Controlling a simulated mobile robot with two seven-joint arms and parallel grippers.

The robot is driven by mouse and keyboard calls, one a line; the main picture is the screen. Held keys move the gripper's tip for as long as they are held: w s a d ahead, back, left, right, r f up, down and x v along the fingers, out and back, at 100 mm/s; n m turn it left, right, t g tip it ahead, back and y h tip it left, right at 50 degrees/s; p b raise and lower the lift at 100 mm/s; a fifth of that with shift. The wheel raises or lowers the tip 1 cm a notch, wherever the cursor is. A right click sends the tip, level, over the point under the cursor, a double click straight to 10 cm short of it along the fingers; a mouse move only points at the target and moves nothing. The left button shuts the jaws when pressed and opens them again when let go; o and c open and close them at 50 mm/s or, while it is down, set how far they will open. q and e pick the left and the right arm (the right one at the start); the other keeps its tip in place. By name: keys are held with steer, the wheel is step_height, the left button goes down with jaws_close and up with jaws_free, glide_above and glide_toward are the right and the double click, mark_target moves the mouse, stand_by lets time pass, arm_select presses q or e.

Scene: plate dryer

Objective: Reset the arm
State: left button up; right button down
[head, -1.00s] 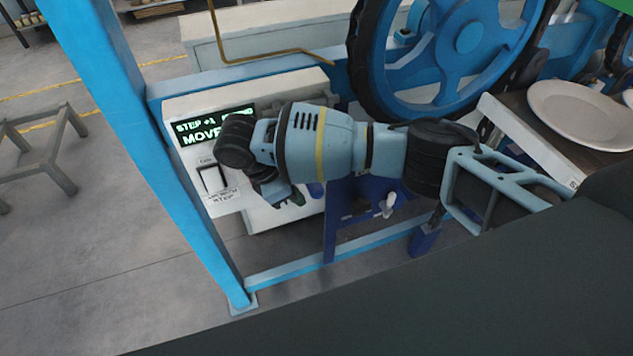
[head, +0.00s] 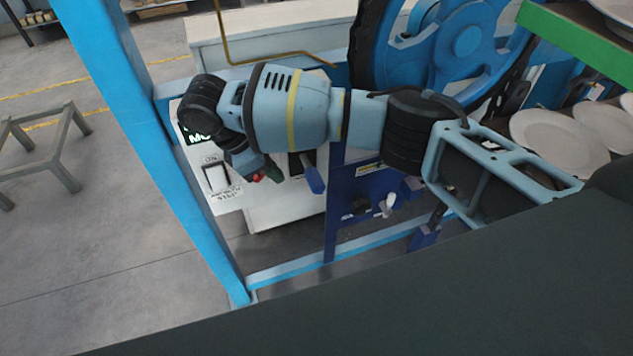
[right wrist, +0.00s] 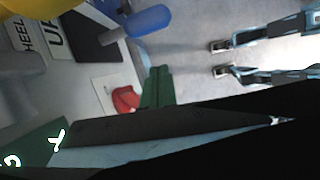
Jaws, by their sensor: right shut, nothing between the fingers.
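My right arm (head: 290,110) reaches in from the right in the head view and bends down at the left, in front of the white control box (head: 265,212). My right gripper (head: 245,163) is at its left end, shut and empty, with its fingertips hard to make out. A red knob (head: 256,177) and a green knob (head: 273,170) show just beside it. In the right wrist view the red knob (right wrist: 125,98) and green knob (right wrist: 156,88) lie past a dark pointed part. I cannot tell whether the gripper touches anything. My left gripper is not in view.
An ON switch (head: 215,178) and a partly covered display (head: 196,137) are on the box. A blue lever (head: 312,175) projects below my arm. A blue post (head: 150,150) stands at left, a big blue wheel (head: 455,60) behind, plates (head: 555,140) at right.

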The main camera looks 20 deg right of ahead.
stand_by(0.5)
steer(key=s+a+f+m+t+y, duration=0.1)
steer(key=s+a+f+m+y, duration=0.1)
steer(key=s+a+f+y, duration=0.35)
steer(key=s+a+f+m+t+y, duration=0.1)
steer(key=s+a+f+m+y, duration=0.1)
steer(key=f, duration=0.6)
steer(key=s+a+f+m+y, duration=0.2)
steer(key=s+a+f+y, duration=0.2)
steer(key=f, duration=0.2)
steer(key=s+d+f+m+t+h, duration=0.2)
steer(key=s+d, duration=0.5)
steer(key=d, duration=0.5)
steer(key=s+d+f+m+t+h, duration=0.2)
steer(key=s+d+f+m+t, duration=0.3)
steer(key=d, duration=0.8)
steer(key=shift+s+d+f+m+t, duration=0.15)
steer(key=shift+s+d+m+t, duration=0.25)
steer(key=shift+s+m, duration=0.75)
steer(key=shift+s+a+h, duration=0.1)
steer(key=shift+h, duration=0.15)
stand_by(1.6)
